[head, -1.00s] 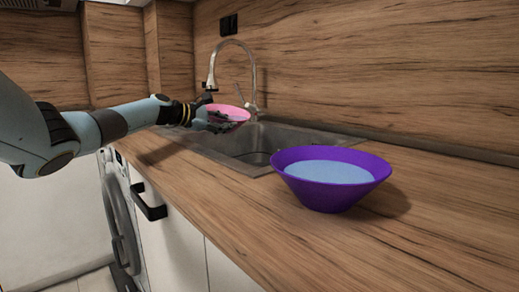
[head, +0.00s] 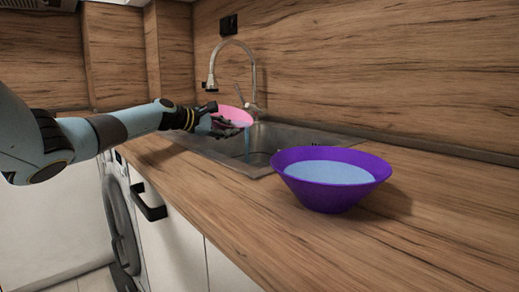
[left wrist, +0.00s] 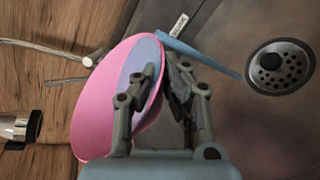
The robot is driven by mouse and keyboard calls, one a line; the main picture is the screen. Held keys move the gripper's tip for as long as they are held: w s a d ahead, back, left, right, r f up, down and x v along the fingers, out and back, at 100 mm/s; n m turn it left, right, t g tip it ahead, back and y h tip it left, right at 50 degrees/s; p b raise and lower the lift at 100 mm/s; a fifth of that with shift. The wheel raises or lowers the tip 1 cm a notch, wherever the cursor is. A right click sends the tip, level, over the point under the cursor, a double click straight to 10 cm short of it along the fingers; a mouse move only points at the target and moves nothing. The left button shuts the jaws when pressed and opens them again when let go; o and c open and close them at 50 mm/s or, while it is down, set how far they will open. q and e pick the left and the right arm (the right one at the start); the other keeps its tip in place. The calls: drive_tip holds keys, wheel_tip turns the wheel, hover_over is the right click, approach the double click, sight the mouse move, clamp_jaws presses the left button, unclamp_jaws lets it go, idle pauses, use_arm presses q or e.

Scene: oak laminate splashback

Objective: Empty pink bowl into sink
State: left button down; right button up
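The pink bowl (head: 233,115) is tilted over the sink (head: 262,139) in the head view. My left gripper (head: 222,122) is shut on its rim. In the left wrist view the fingers (left wrist: 163,85) pinch the wall of the pink bowl (left wrist: 97,97). A thin blue stream of water (head: 247,142) falls from the bowl's lower right edge into the sink. The stream also shows in the left wrist view (left wrist: 205,55), beside the round drain (left wrist: 280,67). My right gripper is in neither view.
A purple bowl (head: 330,194) with light blue liquid stands upright on the wooden counter (head: 420,240), right of the sink. A curved faucet (head: 252,65) rises behind the pink bowl. A black handle (head: 148,203) juts from the cabinet front.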

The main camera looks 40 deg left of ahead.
use_arm(q)
drive_tip(key=shift+d+f, duration=0.1)
drive_tip(key=shift+d, duration=0.15)
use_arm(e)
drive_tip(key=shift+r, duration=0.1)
use_arm(q)
drive_tip(key=shift+d+f+m, duration=0.1)
drive_tip(key=shift+d+m, duration=0.1)
drive_tip(key=shift+m, duration=0.1)
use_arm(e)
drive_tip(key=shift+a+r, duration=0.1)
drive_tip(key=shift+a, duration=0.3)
use_arm(q)
drive_tip(key=shift+d+f+y+p, duration=0.2)
drive_tip(key=shift+y+p, duration=0.1)
drive_tip(key=shift+p, duration=0.05)
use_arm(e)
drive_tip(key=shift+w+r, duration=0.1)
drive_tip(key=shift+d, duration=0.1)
use_arm(q)
drive_tip(key=shift+d+m, duration=0.2)
drive_tip(key=shift+m, duration=0.1)
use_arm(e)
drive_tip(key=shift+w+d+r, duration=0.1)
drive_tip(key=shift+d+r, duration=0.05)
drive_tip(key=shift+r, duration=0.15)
use_arm(q)
drive_tip(key=shift+p, duration=0.3)
